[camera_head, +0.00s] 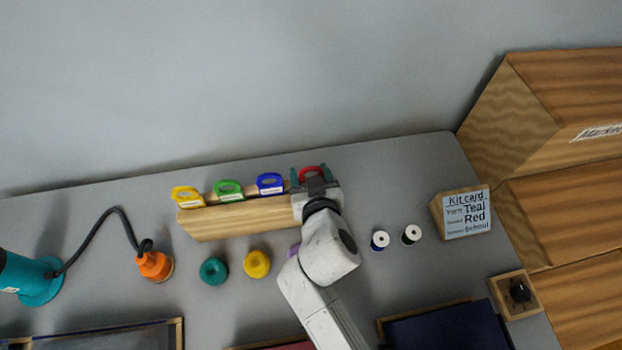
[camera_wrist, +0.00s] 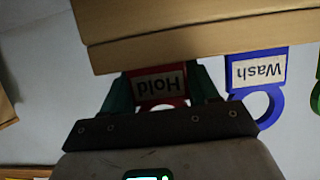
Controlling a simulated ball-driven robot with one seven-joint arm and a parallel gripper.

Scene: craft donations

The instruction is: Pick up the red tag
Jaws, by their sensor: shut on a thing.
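The red tag (camera_head: 311,170) is at the right end of a wooden rack (camera_head: 240,219), partly hidden by my gripper. In the wrist view the red tag (camera_wrist: 161,84) carries a label reading "Hold", upside down. My gripper (camera_head: 309,177) has its teal fingers on either side of the tag and is shut on it. In the wrist view my gripper (camera_wrist: 162,98) shows the tag between its fingers, close against the rack (camera_wrist: 190,35). I cannot tell whether the tag still touches the rack.
Blue (camera_head: 270,183), green (camera_head: 229,190) and yellow (camera_head: 187,196) tags stand along the rack to the left. Teal (camera_head: 214,271) and yellow (camera_head: 257,264) yarn rings lie in front. Two spools (camera_head: 380,240) and a kit card (camera_head: 467,213) are on the right.

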